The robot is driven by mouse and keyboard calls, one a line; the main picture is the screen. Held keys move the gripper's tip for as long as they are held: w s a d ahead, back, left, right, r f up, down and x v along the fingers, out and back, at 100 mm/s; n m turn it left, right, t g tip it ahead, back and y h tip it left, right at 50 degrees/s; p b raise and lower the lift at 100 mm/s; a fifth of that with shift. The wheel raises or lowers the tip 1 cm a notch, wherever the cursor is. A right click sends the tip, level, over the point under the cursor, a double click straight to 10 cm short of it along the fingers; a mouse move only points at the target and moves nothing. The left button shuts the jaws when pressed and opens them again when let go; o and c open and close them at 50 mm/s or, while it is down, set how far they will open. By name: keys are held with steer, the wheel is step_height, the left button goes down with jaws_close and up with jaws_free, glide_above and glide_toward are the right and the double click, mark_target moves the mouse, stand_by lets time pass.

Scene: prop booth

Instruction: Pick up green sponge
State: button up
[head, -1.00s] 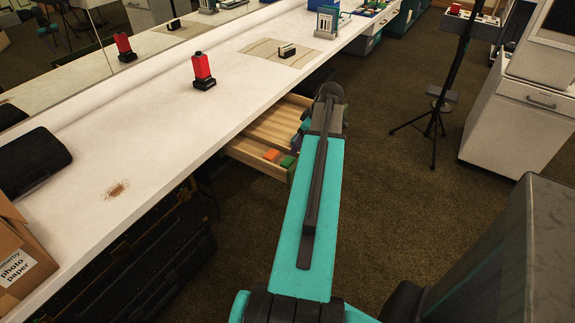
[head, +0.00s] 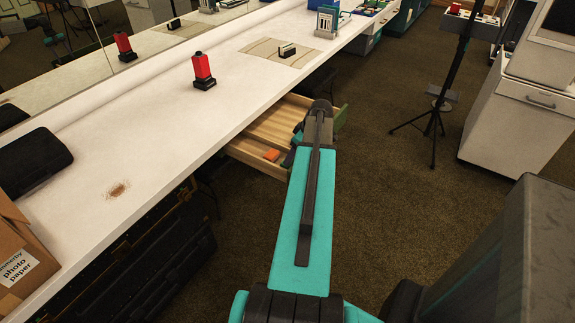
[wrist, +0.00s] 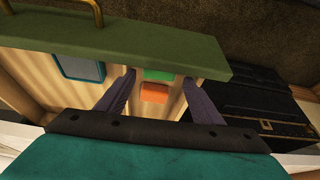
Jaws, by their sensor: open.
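The green sponge (wrist: 160,75) lies in the open wooden drawer (head: 272,127), close to its green front panel (wrist: 130,48), which partly covers it in the wrist view. In the head view the sponge is hidden behind my arm. My gripper (wrist: 159,80) is open, its two dark fingers reaching down on either side of the sponge in the picture. They hold nothing, and I cannot tell how far above the sponge the tips are.
An orange block (head: 271,155) lies beside the sponge, also seen between the fingers in the wrist view (wrist: 154,93). The white counter (head: 150,130) overhangs the drawer. Dark cases (wrist: 255,110) stand at the right.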

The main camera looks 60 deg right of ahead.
steer(key=shift+p+x, duration=0.7)
steer(key=shift+x, duration=1.9)
steer(key=shift+c, duration=0.2)
steer(key=c, duration=0.8)
